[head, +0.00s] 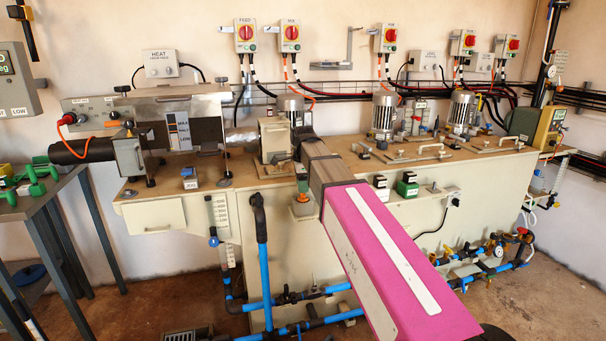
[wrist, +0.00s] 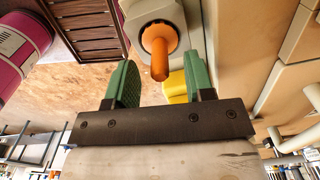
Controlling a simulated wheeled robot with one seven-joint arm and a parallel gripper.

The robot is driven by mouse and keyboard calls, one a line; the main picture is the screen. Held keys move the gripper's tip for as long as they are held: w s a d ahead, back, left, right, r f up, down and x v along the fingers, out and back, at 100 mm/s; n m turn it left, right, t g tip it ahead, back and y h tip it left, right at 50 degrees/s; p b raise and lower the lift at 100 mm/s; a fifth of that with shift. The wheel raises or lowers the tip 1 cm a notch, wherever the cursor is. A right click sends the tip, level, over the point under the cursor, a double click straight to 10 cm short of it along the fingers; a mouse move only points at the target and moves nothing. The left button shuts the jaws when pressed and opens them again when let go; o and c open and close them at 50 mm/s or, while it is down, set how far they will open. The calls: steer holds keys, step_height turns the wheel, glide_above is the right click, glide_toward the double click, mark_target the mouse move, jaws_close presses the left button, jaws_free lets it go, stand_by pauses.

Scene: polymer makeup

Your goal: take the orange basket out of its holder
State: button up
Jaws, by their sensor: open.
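In the wrist view an orange cylindrical piece (wrist: 159,62), apparently the basket's visible part, sticks out of a pale grey holder (wrist: 149,37) with a dark ring around its opening. My gripper (wrist: 160,66) is open, with one green finger on each side of the orange piece. A gap shows on both sides and I see no contact. The depth between fingers and piece is hard to judge.
A yellow part (wrist: 177,87) shows behind the right finger. In the head view the long bench (head: 350,170) carries motors (head: 385,115) and small boxes. Blue pipes (head: 263,270) run below its front. A dark table (head: 45,200) with green items stands at left.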

mark_target(303, 198)
steer(key=shift+f, duration=1.9)
jaws_close()
